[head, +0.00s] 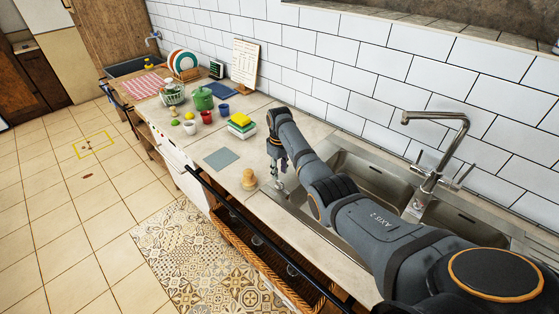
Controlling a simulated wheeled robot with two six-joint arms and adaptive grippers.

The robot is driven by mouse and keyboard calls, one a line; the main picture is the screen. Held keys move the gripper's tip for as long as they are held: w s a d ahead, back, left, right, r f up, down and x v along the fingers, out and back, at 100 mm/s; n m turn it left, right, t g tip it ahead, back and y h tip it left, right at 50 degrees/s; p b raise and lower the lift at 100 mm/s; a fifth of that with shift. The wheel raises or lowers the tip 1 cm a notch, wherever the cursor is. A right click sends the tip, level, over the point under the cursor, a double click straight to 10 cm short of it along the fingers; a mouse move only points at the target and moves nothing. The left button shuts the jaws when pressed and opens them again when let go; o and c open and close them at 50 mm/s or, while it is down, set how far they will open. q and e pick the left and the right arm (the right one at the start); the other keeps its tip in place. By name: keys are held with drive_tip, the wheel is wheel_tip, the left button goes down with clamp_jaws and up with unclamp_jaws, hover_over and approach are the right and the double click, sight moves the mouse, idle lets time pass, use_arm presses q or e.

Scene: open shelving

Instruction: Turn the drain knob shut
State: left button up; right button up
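My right arm reaches across the sink from the lower right, and my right gripper (279,171) points down at the left end of the steel sink (341,155). A small shiny metal piece, which looks like the drain knob (280,186), sits on the sink's front left corner just below the fingertips. I cannot tell whether the fingers touch it or which way it is turned. The fingers are small and dark, and their opening is unclear. My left gripper is not in view. The arm hides part of the basins.
A tall chrome faucet (437,150) stands behind the basins. A wooden brush-like object (249,179) and a grey cloth (221,158) lie left of the gripper. Sponges (241,122), cups and a green pot (203,99) stand farther left. A dark rail (225,203) runs along the counter front.

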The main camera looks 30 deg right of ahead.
sight(280, 182)
wheel_tip(280, 182, up, 7)
idle(0.6)
